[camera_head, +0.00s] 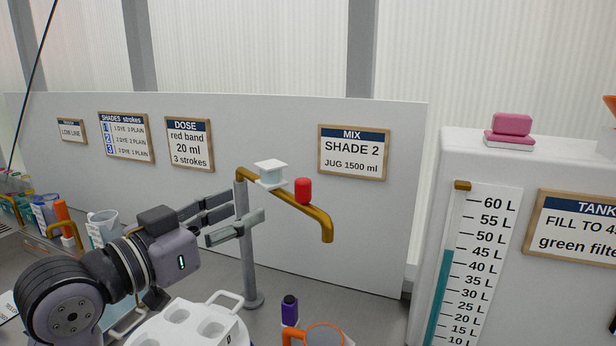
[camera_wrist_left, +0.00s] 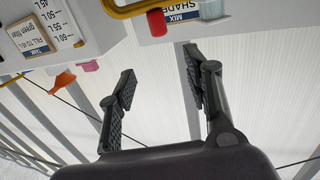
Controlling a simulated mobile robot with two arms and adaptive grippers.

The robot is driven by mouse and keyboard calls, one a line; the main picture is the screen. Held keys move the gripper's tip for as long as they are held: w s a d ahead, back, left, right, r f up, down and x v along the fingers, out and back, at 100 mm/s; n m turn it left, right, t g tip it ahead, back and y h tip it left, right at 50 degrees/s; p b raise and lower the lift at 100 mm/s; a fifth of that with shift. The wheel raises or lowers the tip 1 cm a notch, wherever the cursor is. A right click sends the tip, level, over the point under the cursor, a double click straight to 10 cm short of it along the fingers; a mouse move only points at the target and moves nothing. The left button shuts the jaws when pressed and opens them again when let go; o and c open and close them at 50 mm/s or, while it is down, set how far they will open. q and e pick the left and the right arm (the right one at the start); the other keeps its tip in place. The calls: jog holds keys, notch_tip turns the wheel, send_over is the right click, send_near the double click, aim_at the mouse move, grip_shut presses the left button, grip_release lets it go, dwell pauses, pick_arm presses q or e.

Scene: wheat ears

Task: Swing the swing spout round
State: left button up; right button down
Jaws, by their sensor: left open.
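The swing spout (camera_head: 288,203) is a brass pipe on a grey upright post (camera_head: 243,250). It reaches right from the post top and bends down at its end. A white spool-shaped piece (camera_head: 271,174) and a red knob (camera_head: 303,190) sit on it. In the left wrist view the brass pipe (camera_wrist_left: 130,10) and red knob (camera_wrist_left: 157,22) show at the top edge. My left gripper (camera_head: 245,224) is open beside the post, below the spout; its fingers overlap the post in the head view. In the wrist view nothing is between its fingers (camera_wrist_left: 160,88). My right gripper is out of view.
A white tray with round wells (camera_head: 205,310), a purple-capped bottle (camera_head: 289,310) and an orange-rimmed jug (camera_head: 324,335) stand below. A white tank (camera_head: 425,240) with a level gauge is at right. A sign panel (camera_head: 260,130) stands behind. Bottles and a jug (camera_head: 103,228) are at left.

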aim_at(298, 182)
pick_arm(q)
jog(key=p+x, duration=0.5)
jog(key=x, duration=1)
jog(key=shift+w+d, duration=0.3)
jog(key=shift+w+d+f, duration=0.1)
jog(key=shift+w+d, duration=0.2)
jog(key=shift+w, duration=0.05)
jog(key=shift+c, duration=0.5)
jog(key=c, duration=0.7)
grip_shut()
